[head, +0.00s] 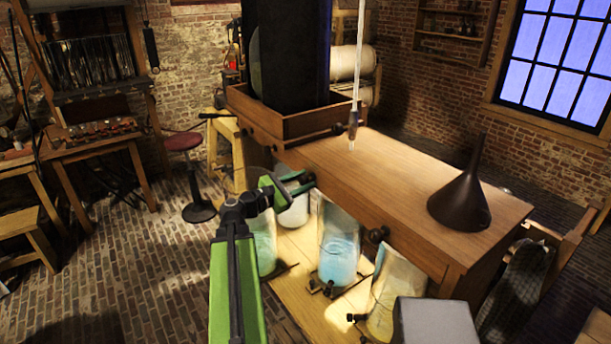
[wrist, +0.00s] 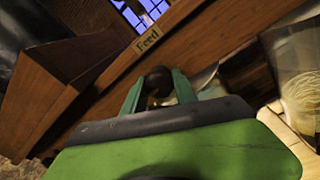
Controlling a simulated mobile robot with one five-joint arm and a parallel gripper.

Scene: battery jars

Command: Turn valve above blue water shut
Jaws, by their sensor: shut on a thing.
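A glass jar of blue water (head: 338,262) stands on the low wooden shelf under the table edge. My gripper (head: 301,184) is at the table's front edge, up and left of that jar. In the wrist view my gripper (wrist: 159,97) has its two green fingers on either side of a dark round knob (wrist: 158,79) and is shut on it. A plate reading "Feed" (wrist: 148,39) is on the wood beside the knob. Another dark knob (head: 377,235) sticks out of the table front to the right, free of my gripper. The held knob's turn angle cannot be told.
Other jars stand on the shelf: a pale green one (head: 263,250), a whitish one (head: 293,212) and a yellowish one (head: 381,312). A dark funnel (head: 462,198) stands on the tabletop (head: 375,168). A glass tube (head: 359,70) hangs above the table. A grey block (head: 434,322) is in front.

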